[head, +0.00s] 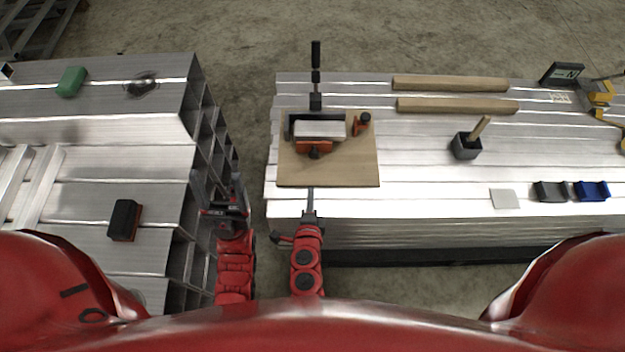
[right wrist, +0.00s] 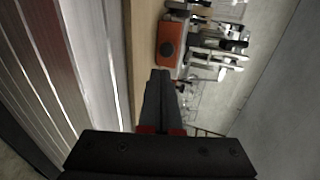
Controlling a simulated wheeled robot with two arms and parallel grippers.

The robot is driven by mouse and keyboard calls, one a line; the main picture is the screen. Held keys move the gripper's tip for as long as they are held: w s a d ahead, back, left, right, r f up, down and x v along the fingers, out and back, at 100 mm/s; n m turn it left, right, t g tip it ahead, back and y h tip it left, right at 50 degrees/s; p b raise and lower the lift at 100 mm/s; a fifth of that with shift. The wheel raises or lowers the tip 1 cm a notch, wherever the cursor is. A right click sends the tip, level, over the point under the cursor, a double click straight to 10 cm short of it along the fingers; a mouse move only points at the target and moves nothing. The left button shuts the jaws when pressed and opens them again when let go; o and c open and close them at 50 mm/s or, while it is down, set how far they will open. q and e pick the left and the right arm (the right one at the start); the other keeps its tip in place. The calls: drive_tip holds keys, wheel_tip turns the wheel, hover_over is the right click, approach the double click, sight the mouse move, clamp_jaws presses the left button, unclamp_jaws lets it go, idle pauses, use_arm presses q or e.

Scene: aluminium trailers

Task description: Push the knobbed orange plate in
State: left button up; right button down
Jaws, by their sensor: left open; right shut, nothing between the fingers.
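A wooden board (head: 330,175) on the right stack carries a dark frame around a pale block (head: 320,129). An orange plate with a dark knob (head: 314,148) sits at the block's near side. A second orange piece with a dark knob (head: 361,125) is at its right. My right gripper (head: 310,192) is shut and empty at the board's near edge, pointing at the near plate. In the right wrist view the shut fingertips (right wrist: 160,74) are close to an orange knobbed plate (right wrist: 171,45), seemingly apart from it. My left gripper (head: 225,207) is open, between the stacks.
A black upright handle (head: 316,75) stands behind the frame. Two wooden bars (head: 450,84), a grey cup with a stick (head: 466,146) and blue and grey blocks (head: 591,191) lie to the right. The left stack (head: 90,185) has open tube ends beside my left gripper.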

sight(313, 154)
drive_tip(key=x, duration=1.1)
drive_tip(key=shift+w+d+r, duration=0.1)
drive_tip(key=shift+r, duration=0.3)
drive_tip(key=shift+w, duration=0.5)
drive_tip(key=shift+w, duration=0.1)
drive_tip(key=w, duration=0.4)
drive_tip(key=shift+w, duration=0.2)
drive_tip(key=shift+s, duration=0.15)
